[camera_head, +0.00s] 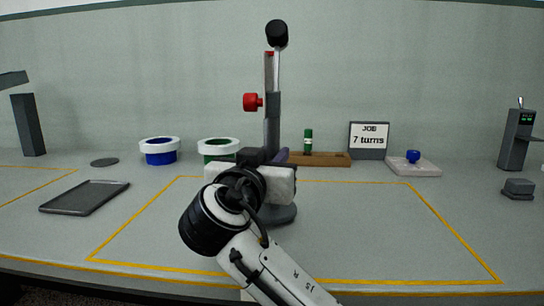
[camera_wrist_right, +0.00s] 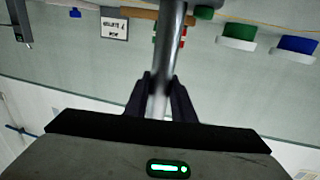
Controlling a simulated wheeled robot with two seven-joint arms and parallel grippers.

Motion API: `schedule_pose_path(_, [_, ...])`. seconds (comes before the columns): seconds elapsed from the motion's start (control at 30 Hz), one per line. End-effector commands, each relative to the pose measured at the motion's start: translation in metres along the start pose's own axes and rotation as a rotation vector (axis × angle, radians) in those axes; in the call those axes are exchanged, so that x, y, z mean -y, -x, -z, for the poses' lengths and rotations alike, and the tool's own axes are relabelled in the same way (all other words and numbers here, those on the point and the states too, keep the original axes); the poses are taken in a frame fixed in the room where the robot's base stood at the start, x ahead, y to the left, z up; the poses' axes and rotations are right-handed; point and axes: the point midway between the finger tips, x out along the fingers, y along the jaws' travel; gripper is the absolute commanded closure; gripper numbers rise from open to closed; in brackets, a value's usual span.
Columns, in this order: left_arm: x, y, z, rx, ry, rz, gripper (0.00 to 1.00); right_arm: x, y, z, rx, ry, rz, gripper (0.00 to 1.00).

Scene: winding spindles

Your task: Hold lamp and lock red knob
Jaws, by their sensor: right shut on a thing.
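The lamp (camera_head: 272,125) stands upright inside the yellow outline, with a black head (camera_head: 277,33) at the top and a dark round base (camera_head: 280,214). Its red knob (camera_head: 252,102) sticks out to the left of the post, above my right gripper. My right gripper (camera_head: 278,157) is at the lower part of the post, and my wrist hides some of the post and base. In the right wrist view the two dark fingers (camera_wrist_right: 161,97) are shut on the lamp's grey post (camera_wrist_right: 170,40). My left gripper is not in view.
A blue spool (camera_head: 160,156) and a green spool (camera_head: 218,156) with white rims stand at the back left. A wooden rack (camera_head: 325,160), a job sign (camera_head: 369,139) and a pad with a blue knob (camera_head: 413,167) are behind. A dark tray (camera_head: 85,198) lies left. The mat's right side is clear.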

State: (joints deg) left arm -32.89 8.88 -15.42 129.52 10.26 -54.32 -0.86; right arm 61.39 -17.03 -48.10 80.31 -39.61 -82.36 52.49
Motion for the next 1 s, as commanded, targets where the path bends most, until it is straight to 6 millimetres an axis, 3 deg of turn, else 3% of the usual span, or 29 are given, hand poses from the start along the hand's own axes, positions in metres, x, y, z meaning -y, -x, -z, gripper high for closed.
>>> schedule_pose_path(1.0, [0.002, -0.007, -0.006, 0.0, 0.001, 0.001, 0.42, 0.0, 0.001, -0.009, -0.004, -0.002, 0.001, 1.0])
